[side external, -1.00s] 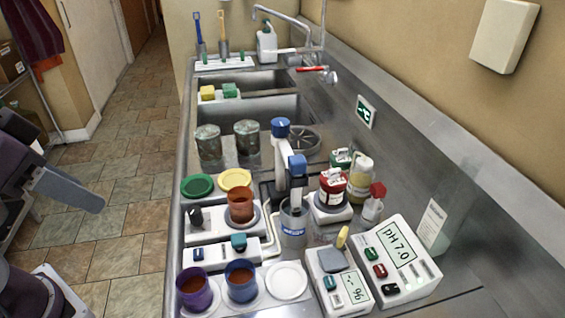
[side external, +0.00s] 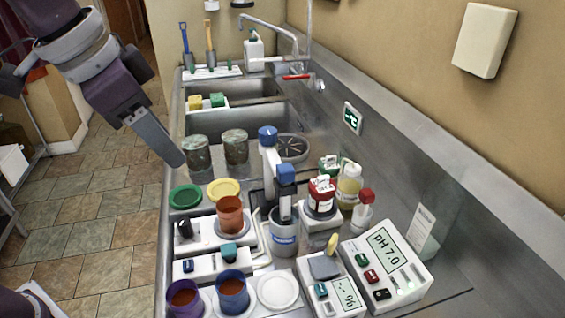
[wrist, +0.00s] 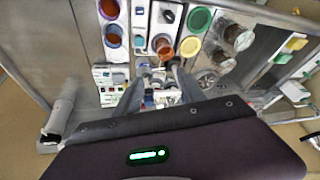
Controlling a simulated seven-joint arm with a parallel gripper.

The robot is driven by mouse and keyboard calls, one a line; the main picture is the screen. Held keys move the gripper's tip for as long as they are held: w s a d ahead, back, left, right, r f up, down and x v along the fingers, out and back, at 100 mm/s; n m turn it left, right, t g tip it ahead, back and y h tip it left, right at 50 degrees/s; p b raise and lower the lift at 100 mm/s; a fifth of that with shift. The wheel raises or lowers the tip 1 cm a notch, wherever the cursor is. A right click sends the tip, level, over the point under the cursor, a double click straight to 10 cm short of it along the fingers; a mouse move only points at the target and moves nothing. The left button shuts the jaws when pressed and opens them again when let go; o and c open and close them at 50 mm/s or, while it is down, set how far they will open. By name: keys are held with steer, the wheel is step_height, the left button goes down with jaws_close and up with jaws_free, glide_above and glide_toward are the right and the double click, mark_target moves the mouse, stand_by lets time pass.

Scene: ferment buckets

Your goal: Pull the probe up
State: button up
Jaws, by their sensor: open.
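The probe (side external: 285,190) is a dark upright stick with a blue cap. Its lower end is inside a grey cup (side external: 285,238) with a blue label, so its tip is hidden. A pale post (side external: 268,160) with a blue top stands just behind it. My gripper (side external: 174,158) is up at the left in the side view, over the counter's left edge, apart from the probe and empty. In the wrist view my gripper (wrist: 158,86) shows two spread fingers, with the post and probe area small and partly hidden beyond them.
Blue (side external: 232,290) and purple (side external: 185,297) cups stand at the front left. An orange cup (side external: 230,214) sits behind them. A pH meter (side external: 388,265) and a red-topped jar (side external: 320,198) stand to the right. Two metal jars (side external: 235,150) stand near the sink.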

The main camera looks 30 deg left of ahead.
mark_target(284, 167)
steer(key=w+d+f+m+g+h, duration=0.15)
steer(key=w+d+m, duration=0.25)
steer(key=w+d, duration=0.65)
steer(key=shift+h, duration=0.45)
steer(key=x, duration=0.5)
steer(key=a+x, duration=0.1)
steer(key=x, duration=0.1)
steer(key=shift+w+f, duration=0.3)
steer(key=shift+w, duration=0.15)
jaws_close()
